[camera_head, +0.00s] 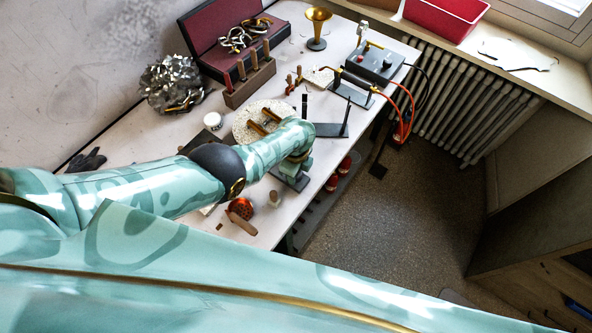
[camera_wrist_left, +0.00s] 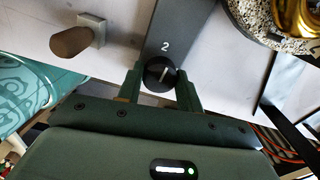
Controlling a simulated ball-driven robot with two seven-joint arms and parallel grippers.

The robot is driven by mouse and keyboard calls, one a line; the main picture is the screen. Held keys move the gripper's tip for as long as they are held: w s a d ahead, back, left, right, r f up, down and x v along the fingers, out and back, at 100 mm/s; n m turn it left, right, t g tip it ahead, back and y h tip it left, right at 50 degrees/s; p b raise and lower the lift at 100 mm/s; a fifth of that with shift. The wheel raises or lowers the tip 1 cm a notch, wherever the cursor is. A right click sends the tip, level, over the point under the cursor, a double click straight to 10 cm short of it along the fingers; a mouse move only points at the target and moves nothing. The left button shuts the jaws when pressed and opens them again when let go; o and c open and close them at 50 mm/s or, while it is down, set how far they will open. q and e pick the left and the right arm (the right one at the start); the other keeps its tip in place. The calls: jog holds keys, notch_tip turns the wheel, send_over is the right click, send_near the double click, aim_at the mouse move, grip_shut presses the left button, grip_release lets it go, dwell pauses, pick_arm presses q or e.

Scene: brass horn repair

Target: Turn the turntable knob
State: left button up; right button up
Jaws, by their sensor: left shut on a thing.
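The turntable knob (camera_wrist_left: 160,75) is black and round with a pale pointer line, in the left wrist view. It sits on a dark grey plate (camera_wrist_left: 183,28) just below a white "2". My left gripper (camera_wrist_left: 159,80) has one green finger on each side of the knob and is shut on it. The turntable (camera_wrist_left: 262,36) is a speckled pale disc at the upper right, with brass parts on it. In the head view the turntable (camera_head: 243,122) lies beyond my left forearm, which hides the knob. My right gripper is not in view.
A small mallet-like tool (camera_wrist_left: 72,42) lies left of the plate. On the bench stand a wooden tool block (camera_head: 250,85), an open dark red case (camera_head: 205,35), crumpled foil (camera_head: 172,82) and a grey control box (camera_head: 375,63) with hoses. The bench's right edge drops to the floor.

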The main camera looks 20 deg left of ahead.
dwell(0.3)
pick_arm(q)
jog(key=o, duration=1)
jog(key=shift+r, duration=0.1)
notch_tip(320, 180, up, 16)
jog(key=p, duration=1.2)
jog(key=shift+p, duration=0.35)
